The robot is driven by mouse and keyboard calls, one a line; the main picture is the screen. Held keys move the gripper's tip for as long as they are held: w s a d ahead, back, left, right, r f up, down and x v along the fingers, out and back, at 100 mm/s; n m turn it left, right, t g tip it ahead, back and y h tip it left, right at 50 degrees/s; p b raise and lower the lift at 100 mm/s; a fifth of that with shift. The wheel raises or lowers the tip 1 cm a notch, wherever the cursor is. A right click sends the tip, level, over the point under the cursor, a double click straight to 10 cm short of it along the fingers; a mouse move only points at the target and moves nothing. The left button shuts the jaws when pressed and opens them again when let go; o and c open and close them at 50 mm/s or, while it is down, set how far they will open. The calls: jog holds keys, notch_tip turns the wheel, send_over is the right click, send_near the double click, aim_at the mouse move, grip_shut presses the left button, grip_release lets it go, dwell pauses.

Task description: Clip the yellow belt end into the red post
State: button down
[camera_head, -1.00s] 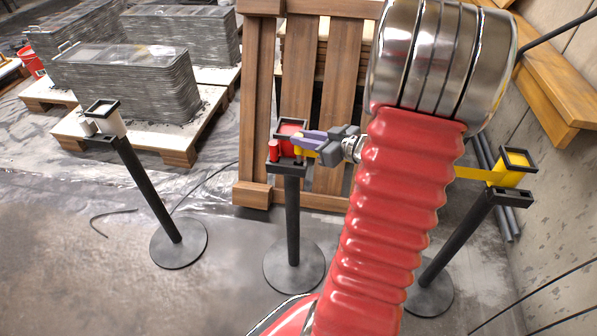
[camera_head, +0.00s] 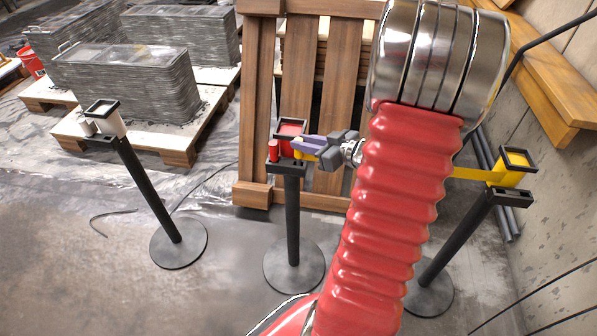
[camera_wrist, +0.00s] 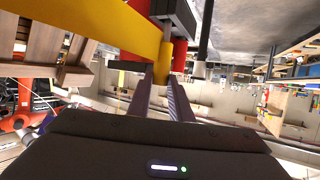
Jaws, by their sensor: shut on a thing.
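The red post (camera_head: 291,205) stands in the middle of the head view, a black upright with a red head (camera_head: 290,129) in a dark frame on top. My gripper (camera_head: 303,146) has purple fingers and is at the right side of that head. It is shut on the yellow belt end (camera_wrist: 166,54), which also shows as a small yellow patch in the head view. In the wrist view the yellow belt (camera_wrist: 120,26) runs from the upper left to the fingers. Red parts of the post head (camera_wrist: 179,50) show just behind the belt end. Whether they touch is unclear.
A yellow-topped post (camera_head: 512,172) with a yellow strap stands to the right, behind my arm. A white-topped post (camera_head: 145,178) stands to the left. A wooden pallet (camera_head: 258,100) leans behind the red post. Stacks of grey slabs (camera_head: 125,85) are at the back left.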

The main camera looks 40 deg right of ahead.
jog(key=shift+r, duration=0.85)
jog(key=shift+f, duration=0.9)
dwell(0.8)
jog(key=shift+r, duration=0.1)
jog(key=shift+w+r, duration=0.1)
jog(key=shift+r, duration=0.7)
dwell(0.5)
jog(key=shift+f, duration=1.15)
dwell(0.4)
jog(key=shift+r, duration=0.1)
